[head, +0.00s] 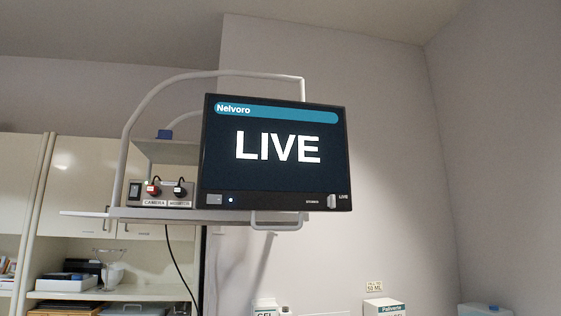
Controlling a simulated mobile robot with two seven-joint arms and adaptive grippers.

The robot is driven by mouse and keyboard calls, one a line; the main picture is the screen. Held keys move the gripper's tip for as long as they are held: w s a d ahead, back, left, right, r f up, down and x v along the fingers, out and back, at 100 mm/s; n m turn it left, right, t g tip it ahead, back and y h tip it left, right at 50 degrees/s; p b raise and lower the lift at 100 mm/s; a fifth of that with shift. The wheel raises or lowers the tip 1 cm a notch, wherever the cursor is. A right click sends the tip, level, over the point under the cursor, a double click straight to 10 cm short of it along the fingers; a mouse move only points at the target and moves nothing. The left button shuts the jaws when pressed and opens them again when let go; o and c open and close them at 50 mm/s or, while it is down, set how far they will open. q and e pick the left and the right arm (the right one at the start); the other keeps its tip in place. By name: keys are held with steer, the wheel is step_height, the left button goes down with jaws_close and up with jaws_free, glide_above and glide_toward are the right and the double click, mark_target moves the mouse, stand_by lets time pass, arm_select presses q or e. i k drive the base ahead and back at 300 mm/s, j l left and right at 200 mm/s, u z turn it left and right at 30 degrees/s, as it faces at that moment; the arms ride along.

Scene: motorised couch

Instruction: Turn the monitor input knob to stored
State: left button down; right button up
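The monitor (277,176) hangs on a white bent-tube frame and its screen reads "LIVE" under a teal "Nelvoro" band. The input knob (331,201) is a small light grey upright piece at the lower right of the monitor's bezel. Small lettering at its left appears to read "STORED", and "LIVE" stands at its right. A button with a blue light (231,200) and a grey switch (214,200) sit at the bezel's lower left. Neither of my grippers shows in the head view.
A control box (161,193) with red and black plugs and a "CAMERA" label sits on the shelf (90,213) left of the monitor. A handle bar (276,226) hangs below it. Cabinets (90,184) stand behind; cartons (384,307) show at bottom.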

mark_target(331, 199)
steer(key=l+u, duration=0.1)
steer(key=u, duration=0.3)
steer(key=i+l+u, duration=0.1)
steer(key=u, duration=0.3)
steer(key=i+l+u, duration=0.1)
steer(key=l+u, duration=0.35)
steer(key=l, duration=0.55)
steer(key=l+u, duration=0.15)
steer(key=l, duration=0.8)
